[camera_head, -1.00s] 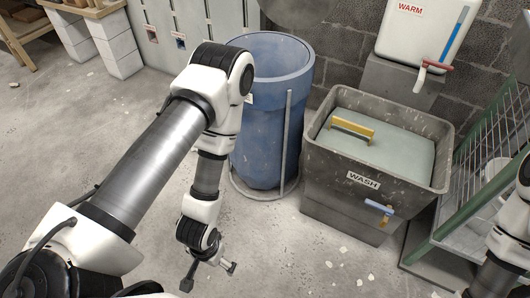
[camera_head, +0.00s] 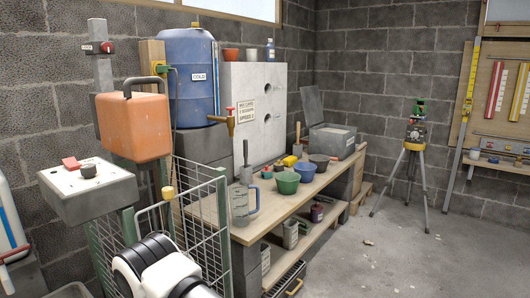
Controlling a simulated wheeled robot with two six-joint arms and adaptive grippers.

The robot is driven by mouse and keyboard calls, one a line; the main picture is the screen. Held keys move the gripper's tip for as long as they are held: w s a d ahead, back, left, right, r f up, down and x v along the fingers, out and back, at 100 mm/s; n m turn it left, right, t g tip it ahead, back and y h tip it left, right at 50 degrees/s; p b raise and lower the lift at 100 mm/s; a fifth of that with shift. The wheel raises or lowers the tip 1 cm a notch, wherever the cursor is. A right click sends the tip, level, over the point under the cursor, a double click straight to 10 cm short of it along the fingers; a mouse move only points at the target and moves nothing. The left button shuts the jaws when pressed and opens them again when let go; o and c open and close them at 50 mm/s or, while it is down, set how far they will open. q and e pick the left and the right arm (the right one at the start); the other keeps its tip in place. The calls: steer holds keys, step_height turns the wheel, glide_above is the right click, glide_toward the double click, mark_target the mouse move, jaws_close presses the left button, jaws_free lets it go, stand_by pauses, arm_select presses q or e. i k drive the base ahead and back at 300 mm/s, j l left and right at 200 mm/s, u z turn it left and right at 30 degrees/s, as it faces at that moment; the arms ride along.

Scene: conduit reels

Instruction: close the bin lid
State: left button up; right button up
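A grey bin (camera_head: 345,152) stands at the far end of the wooden bench, near the room's corner. Its grey lid (camera_head: 313,106) is raised and leans back on the left side of the bin. The bin's top is open and pale grey contents show inside. Neither gripper is in view. Part of one of my white arms shows at the bottom left, with its gripper out of frame.
The bench (camera_head: 245,230) holds a clear jug (camera_head: 240,203), a green bowl (camera_head: 288,183) and other bowls. A wire rack (camera_head: 205,220), an orange can (camera_head: 133,125) and a blue barrel (camera_head: 187,78) are at the left. A tripod (camera_head: 411,170) stands right. Floor between is mostly clear.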

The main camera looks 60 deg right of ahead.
mark_target(310, 95)
steer(key=z, duration=2.3)
